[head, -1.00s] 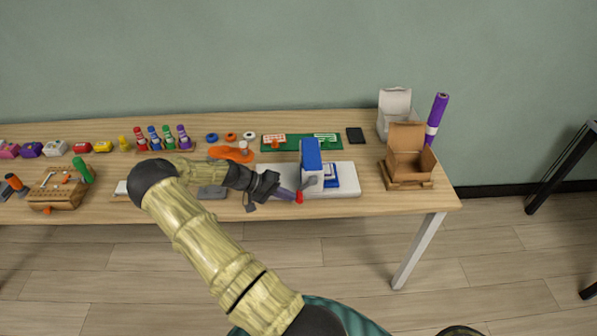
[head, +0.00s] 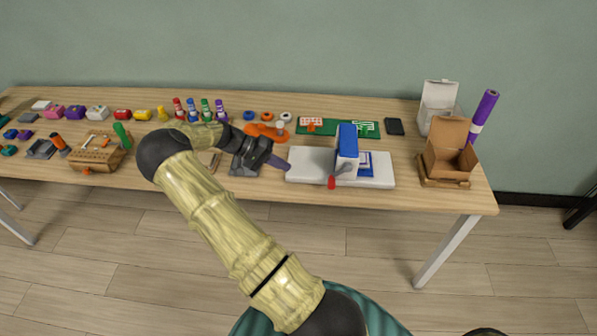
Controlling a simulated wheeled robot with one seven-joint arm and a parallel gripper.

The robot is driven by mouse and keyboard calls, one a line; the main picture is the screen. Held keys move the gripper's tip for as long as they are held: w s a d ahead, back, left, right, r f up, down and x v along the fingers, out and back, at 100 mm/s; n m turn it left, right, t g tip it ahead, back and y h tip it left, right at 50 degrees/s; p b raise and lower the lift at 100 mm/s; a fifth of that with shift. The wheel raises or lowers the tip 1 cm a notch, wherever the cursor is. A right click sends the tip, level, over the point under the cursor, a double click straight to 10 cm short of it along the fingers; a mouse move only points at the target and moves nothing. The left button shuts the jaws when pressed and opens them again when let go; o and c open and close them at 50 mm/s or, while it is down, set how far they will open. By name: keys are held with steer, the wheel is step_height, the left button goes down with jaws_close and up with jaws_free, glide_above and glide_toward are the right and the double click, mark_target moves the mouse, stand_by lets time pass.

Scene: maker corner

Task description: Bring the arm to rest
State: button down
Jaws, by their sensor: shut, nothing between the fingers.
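My arm reaches up from the bottom of the head view and bends over the table's front. My gripper (head: 285,164) is at its end, pointing right, above the table just left of the white base of the blue press. It is shut with nothing between its fingers. The press (head: 347,148) has a blue top and a red-tipped lever, and it stands apart from the gripper.
The wooden table (head: 415,198) holds several small items. An open cardboard box (head: 447,150), a white box (head: 438,103) and a purple roll (head: 483,115) stand at its right end. A green board (head: 338,128) lies behind the press. A wooden tool block (head: 97,155) is at left.

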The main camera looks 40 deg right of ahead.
steer(key=shift+w+a+r, duration=0.25)
steer(key=shift+a+r, duration=0.05)
steer(key=shift+a, duration=0.1)
steer(key=shift+d, duration=0.1)
steer(key=shift+s, duration=0.1)
steer(key=s+a+r+n+t+y+p, duration=0.1)
steer(key=s+a+r+n+t+y, duration=0.1)
steer(key=s+a+r, duration=0.3)
steer(key=s+a+r+n+t+y+p, duration=0.2)
steer(key=s+a+r+n+t+y, duration=0.1)
steer(key=a, duration=0.8)
steer(key=s+a+r+n+t+y+p, duration=0.1)
steer(key=s+a+r+n+t+y, duration=0.2)
steer(key=s+a+r, duration=0.5)
steer(key=n+t, duration=0.1)
steer(key=t, duration=0.1)
steer(key=shift+s+t+p, duration=0.15)
steer(key=shift+t+p, duration=0.15)
steer(key=shift+p, duration=0.05)
